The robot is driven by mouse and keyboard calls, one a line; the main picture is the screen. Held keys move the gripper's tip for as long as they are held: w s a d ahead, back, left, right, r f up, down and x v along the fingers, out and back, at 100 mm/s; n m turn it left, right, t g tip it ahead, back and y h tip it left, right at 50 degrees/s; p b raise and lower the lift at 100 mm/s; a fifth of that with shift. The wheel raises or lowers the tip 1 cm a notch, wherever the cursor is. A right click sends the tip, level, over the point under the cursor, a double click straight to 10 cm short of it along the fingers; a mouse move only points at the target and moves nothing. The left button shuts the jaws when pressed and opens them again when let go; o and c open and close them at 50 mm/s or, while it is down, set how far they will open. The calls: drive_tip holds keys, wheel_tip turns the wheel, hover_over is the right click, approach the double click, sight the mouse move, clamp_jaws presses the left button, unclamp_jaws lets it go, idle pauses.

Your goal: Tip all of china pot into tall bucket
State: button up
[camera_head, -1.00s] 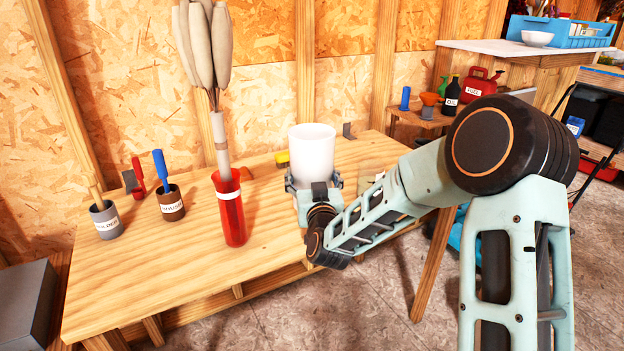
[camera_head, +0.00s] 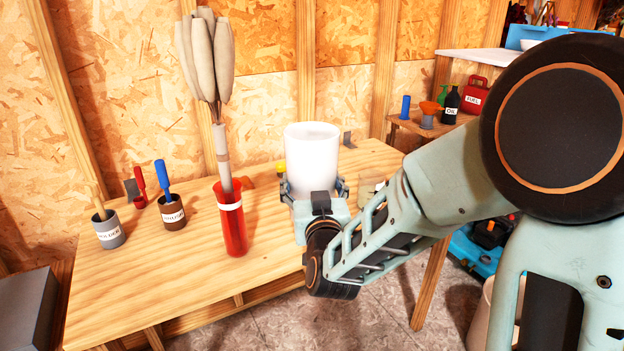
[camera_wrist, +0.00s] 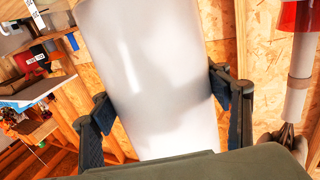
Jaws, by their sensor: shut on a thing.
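The china pot (camera_head: 312,155) is a plain white cylinder, upright in the head view, at the middle of the wooden bench. My gripper (camera_head: 314,190) is shut on it low down, one finger on each side. The pot also fills the middle of the wrist view (camera_wrist: 150,75), between the dark finger pads. I cannot tell whether its base touches the bench, and its contents do not show. A pale, tall bucket-like vessel (camera_head: 484,318) stands on the floor at the lower right, mostly hidden behind my arm.
A red vase (camera_head: 232,225) with tall beige stems stands left of the pot. Grey (camera_head: 108,230) and brown (camera_head: 172,212) labelled cups hold tools at the bench's left. A side shelf holds a red fuel can (camera_head: 474,96) and an oil bottle (camera_head: 450,103). The bench's front left is clear.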

drive_tip(key=shift+s+r, duration=0.55)
drive_tip(key=shift+s, duration=0.35)
drive_tip(key=shift+s+d+r+p, duration=0.1)
drive_tip(key=shift+d+r+p, duration=0.3)
drive_tip(key=shift+p, duration=0.15)
drive_tip(key=w+d+r+m+h+p, duration=0.1)
drive_tip(key=w+d+r+p, duration=0.1)
drive_tip(key=d+r+p, duration=0.4)
drive_tip(key=w+d+r+m+h+p, duration=0.1)
drive_tip(key=d+r+h+p, duration=0.1)
drive_tip(key=d+r+p, duration=0.5)
drive_tip(key=d+p, duration=0.6)
drive_tip(key=p, duration=0.2)
drive_tip(key=shift+w+r, duration=0.15)
drive_tip(key=shift+w, duration=0.25)
drive_tip(key=shift+w, duration=0.15)
